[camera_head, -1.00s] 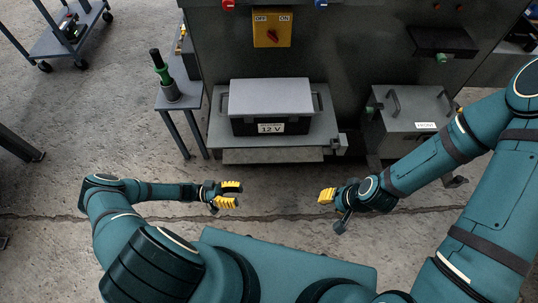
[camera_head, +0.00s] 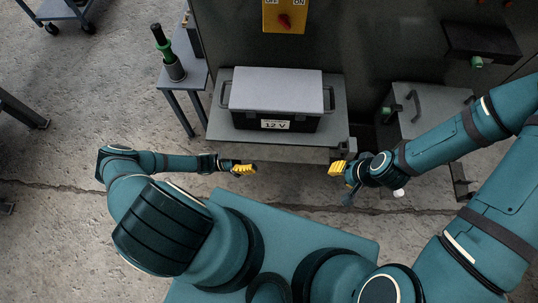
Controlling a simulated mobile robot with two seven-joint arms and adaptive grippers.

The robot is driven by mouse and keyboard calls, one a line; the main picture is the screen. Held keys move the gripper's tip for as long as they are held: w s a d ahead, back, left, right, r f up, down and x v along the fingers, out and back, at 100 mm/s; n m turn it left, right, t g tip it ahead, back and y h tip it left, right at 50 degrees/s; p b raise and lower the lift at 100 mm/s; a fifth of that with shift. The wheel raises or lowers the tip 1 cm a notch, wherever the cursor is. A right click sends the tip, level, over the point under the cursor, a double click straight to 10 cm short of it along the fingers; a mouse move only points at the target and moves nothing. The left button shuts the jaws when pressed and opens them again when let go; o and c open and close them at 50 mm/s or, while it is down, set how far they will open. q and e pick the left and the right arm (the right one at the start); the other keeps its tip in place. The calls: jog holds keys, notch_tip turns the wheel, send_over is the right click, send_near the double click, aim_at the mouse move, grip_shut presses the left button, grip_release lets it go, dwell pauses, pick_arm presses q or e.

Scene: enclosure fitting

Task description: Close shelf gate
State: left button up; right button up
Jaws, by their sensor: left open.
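The shelf (camera_head: 222,124) juts from the dark cabinet and carries a black box with a grey lid, labelled 12 V (camera_head: 275,95). A flat grey panel (camera_head: 270,154) along the shelf's front edge looks like the gate; it appears folded down, below the shelf top. A small block like a latch (camera_head: 341,152) is at the shelf's front right corner. My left gripper (camera_head: 244,169) is open and empty, just in front of the panel's left part. My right gripper (camera_head: 338,168) is by the front right corner, near the block; its jaw opening is unclear and contact cannot be told.
A small side table (camera_head: 190,84) with a green-banded tool (camera_head: 163,50) is at the left. A switch plate (camera_head: 284,16) is above.

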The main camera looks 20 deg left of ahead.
aim_at(269, 157)
pick_arm(q)
jog(key=x, duration=0.6)
grip_shut()
jog(key=shift+r, duration=0.1)
